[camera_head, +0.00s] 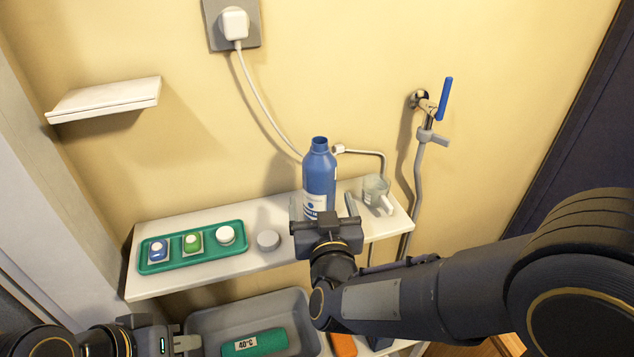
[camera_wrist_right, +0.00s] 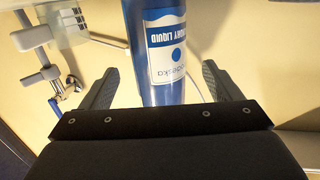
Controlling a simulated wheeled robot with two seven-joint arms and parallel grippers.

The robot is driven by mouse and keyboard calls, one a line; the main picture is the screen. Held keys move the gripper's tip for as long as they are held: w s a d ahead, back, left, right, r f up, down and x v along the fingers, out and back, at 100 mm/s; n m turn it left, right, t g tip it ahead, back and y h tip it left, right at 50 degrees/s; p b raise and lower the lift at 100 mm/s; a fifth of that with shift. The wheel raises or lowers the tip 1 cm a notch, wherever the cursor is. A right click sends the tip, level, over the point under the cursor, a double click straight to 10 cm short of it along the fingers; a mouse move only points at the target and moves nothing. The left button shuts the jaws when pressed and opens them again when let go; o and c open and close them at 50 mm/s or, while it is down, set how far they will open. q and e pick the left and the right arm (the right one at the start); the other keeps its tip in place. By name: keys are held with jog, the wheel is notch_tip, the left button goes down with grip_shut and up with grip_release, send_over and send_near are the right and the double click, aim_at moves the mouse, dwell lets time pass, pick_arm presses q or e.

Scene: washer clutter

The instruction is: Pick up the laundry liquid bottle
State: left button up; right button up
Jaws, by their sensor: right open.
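The laundry liquid bottle (camera_head: 319,172) is blue with a white label and stands upright on the white shelf, its neck open at the top. My right gripper (camera_head: 323,207) is in front of it, open, with one finger to each side of the bottle. In the right wrist view the bottle (camera_wrist_right: 163,45) appears upside down between the spread fingers of the gripper (camera_wrist_right: 160,85), with a gap on both sides. The gripper hides the bottle's lower part in the head view. My left gripper (camera_head: 187,343) is partly visible at the bottom left, away from the bottle; its opening is unclear.
A clear measuring cup (camera_head: 374,188) stands close right of the bottle. Below are a grey bin (camera_head: 204,322) and a green box (camera_head: 254,343). A tap (camera_head: 428,106) is on the wall.

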jog(key=w, duration=0.4)
jog(key=w+p, duration=0.1)
jog(key=w, duration=0.2)
jog(key=shift+a+f, duration=0.3)
jog(key=shift+a, duration=0.05)
jog(key=shift+r, duration=0.1)
jog(key=c, duration=1.4)
